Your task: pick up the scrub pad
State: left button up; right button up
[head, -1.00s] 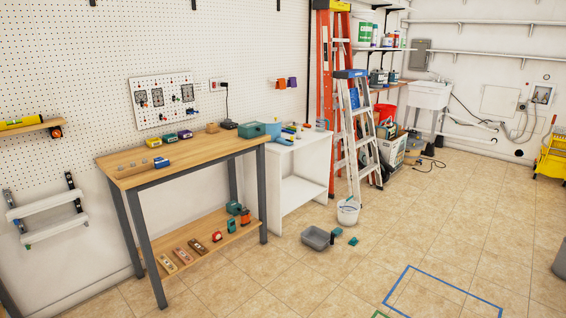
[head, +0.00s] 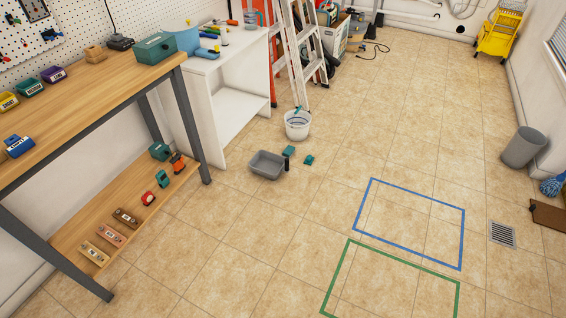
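Two small teal-green blocks lie on the tiled floor in the head view. One block (head: 289,150) is just behind the right end of a grey tub (head: 267,165), and the other block (head: 309,160) lies farther right. Either could be the scrub pad; they are too small to tell for sure. A dark upright item (head: 286,163) stands at the tub's right side. Neither of my grippers is in view.
A white bucket (head: 298,124) stands behind the blocks, by the stepladder (head: 290,50). A wooden workbench (head: 80,100) and white cabinet (head: 225,90) line the left. Blue (head: 410,212) and green (head: 395,260) taped outlines mark open floor. A grey bin (head: 522,147) stands right.

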aim_at(309, 160)
jog(key=i+j+z, duration=0.4)
jog(key=i, duration=0.25)
jog(key=i+j+z, duration=0.15)
jog(key=i+j, duration=0.35)
